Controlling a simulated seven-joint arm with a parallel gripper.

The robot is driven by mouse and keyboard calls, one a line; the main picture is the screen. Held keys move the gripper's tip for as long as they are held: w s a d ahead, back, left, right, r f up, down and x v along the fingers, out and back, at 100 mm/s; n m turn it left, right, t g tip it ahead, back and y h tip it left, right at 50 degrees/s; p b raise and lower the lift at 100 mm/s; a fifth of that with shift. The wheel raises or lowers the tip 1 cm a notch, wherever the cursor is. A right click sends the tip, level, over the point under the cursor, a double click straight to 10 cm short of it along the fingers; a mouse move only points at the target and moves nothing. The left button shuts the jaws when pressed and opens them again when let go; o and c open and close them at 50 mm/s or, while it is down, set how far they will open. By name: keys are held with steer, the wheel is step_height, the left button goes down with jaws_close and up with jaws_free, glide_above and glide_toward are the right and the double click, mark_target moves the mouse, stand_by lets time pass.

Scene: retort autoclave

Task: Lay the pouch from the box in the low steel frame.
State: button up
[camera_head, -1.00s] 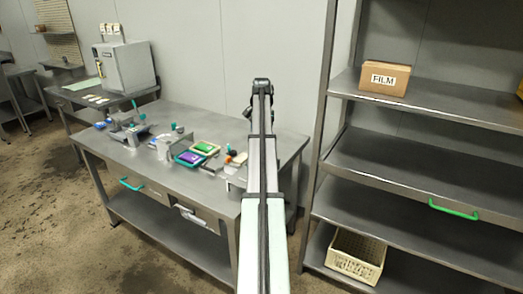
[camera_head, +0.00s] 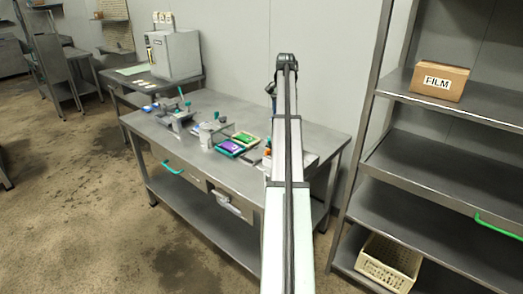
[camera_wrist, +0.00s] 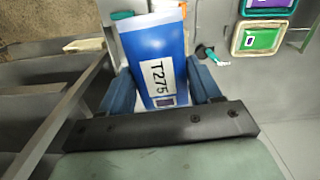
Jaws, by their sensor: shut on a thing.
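A blue pouch (camera_wrist: 150,42) with a white "T275" label shows in the wrist view. My gripper (camera_wrist: 162,74) is shut on it, with a blue finger on each side. The pouch's far end lies by pale and orange things at the top of the picture, and I cannot tell whether it is clear of its box. In the head view my arm hides the gripper and the pouch. A grey box-like edge (camera_head: 308,157) shows just right of my arm on the steel table. I cannot make out the low steel frame for sure.
The steel table (camera_head: 190,160) holds a purple tray (camera_head: 229,147), a green tray (camera_head: 247,138), a white cup (camera_head: 206,135) and small tools. A shelf rack at right carries a FILM carton (camera_head: 438,81) and a cream basket (camera_head: 389,262). A grey machine (camera_head: 173,54) stands at back left.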

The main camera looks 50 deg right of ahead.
steer(key=n, duration=0.1)
glide_above(256, 155)
steer(key=s+a, duration=0.2)
steer(key=s, duration=0.1)
step_height(256, 155, down, 10)
steer(key=w+d+f+m, duration=0.2)
steer(key=w+f, duration=0.1)
steer(key=shift+w+d+f, duration=0.1)
steer(key=shift+w+f, duration=0.05)
steer(key=shift+f, duration=4.5)
steer(key=shift+f, duration=0.1)
steer(key=o, duration=1.3)
steer(key=r, duration=1.2)
steer(key=shift+d+r, duration=0.1)
steer(key=shift+d, duration=0.15)
